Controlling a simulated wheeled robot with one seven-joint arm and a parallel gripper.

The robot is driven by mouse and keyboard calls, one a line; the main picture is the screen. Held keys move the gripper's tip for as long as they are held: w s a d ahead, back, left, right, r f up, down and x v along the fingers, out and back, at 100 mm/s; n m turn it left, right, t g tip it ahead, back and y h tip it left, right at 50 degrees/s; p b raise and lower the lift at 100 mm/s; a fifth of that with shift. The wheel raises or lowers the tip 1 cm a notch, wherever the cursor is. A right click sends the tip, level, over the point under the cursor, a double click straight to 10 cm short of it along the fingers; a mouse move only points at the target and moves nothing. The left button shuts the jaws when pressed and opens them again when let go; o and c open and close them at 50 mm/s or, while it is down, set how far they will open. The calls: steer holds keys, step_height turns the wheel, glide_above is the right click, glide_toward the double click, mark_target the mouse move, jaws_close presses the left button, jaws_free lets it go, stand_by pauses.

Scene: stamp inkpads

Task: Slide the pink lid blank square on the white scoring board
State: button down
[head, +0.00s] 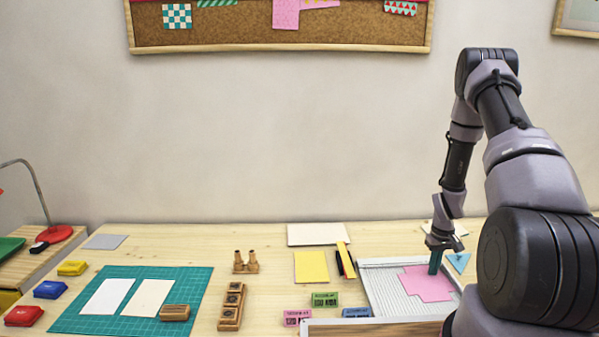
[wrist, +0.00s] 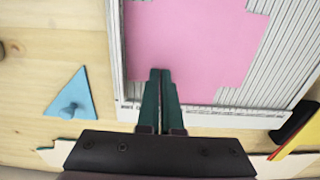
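The pink lid blank (head: 427,284) is a flat cross-like sheet with notched corners, lying on the white ribbed scoring board (head: 377,292). In the wrist view the blank (wrist: 200,45) covers much of the board (wrist: 235,118), with ribs showing at its right. I cannot tell exactly how square it sits. My gripper (head: 433,272) points down at the blank's far side. In the wrist view its two dark green fingers (wrist: 161,72) are together with nothing seen between them, and their tips overlap the blank. I cannot tell if they touch it. The fingers hide part of the blank's edge.
A blue triangle with a knob (head: 459,261) lies beside the board. A yellow sheet (head: 311,267) and a black-and-yellow tool (head: 345,262) lie left of it. Stamp blocks (head: 324,300) stand near its front left. A green mat (head: 194,287) holds two pale cards farther left.

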steer(key=shift+w+d, duration=0.15)
steer(key=shift+w+d, duration=0.2)
stand_by(0.3)
steer(key=shift+w+d, duration=0.25)
stand_by(0.5)
steer(key=shift+r, duration=3.4)
